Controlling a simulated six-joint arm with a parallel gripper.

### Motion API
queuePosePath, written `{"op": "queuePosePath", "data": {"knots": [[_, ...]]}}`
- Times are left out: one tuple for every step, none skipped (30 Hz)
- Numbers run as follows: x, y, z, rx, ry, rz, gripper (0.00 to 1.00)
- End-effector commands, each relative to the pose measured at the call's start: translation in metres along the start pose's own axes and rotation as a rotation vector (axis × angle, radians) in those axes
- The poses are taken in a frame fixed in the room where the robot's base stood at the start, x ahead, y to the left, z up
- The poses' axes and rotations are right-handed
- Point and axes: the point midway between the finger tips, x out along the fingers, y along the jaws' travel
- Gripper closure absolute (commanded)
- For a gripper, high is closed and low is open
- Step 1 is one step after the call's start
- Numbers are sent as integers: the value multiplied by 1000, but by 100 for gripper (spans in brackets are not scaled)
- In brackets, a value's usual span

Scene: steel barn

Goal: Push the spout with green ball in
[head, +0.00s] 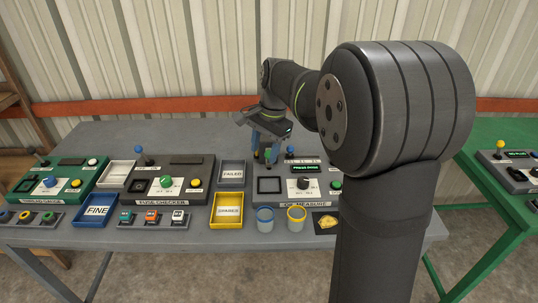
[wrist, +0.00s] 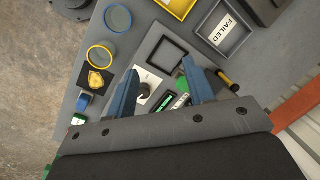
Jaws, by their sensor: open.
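My gripper (head: 265,156) is open, its two blue fingers pointing down over the back left of the measuring device (head: 300,200). A small green ball shows near the fingers in the head view (head: 267,150), partly covered by them. In the wrist view my gripper (wrist: 161,68) is also open, and the green ball (wrist: 181,85) lies between the fingers, close to the right one. I cannot tell whether they touch. The spout under the ball is mostly hidden. A black cylinder with a yellow band (wrist: 228,80) lies right of the right finger.
The device has a square recess (wrist: 170,52), a dial (head: 303,183) and a green button (head: 336,184). A FAILED tray (head: 232,174), a yellow tray (head: 227,211) and two cups (head: 265,218) stand beside it. The fuse checker (head: 170,180), left, has its own green knob (head: 166,181).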

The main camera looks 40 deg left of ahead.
Motion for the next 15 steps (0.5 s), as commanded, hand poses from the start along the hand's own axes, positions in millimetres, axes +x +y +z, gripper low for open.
{"op": "queuePosePath", "data": {"knots": [[10, 6, -10, 51, -83, -33, 52], [14, 7, -13, 76, -133, -60, 52], [20, 9, -18, 111, -198, -96, 52], [23, 10, -23, 138, -245, -127, 52], [25, 11, -28, 166, -293, -159, 52], [28, 13, -34, 205, -355, -203, 52], [30, 14, -40, 237, -401, -238, 52], [32, 17, -46, 271, -449, -273, 52], [34, 20, -55, 321, -513, -320, 52], [35, 24, -62, 362, -563, -356, 52], [37, 28, -70, 408, -615, -390, 52], [39, 35, -81, 475, -689, -434, 52], [40, 42, -89, 529, -748, -464, 52], [42, 49, -97, 586, -810, -492, 52], [44, 60, -107, 662, -894, -524, 52]]}}
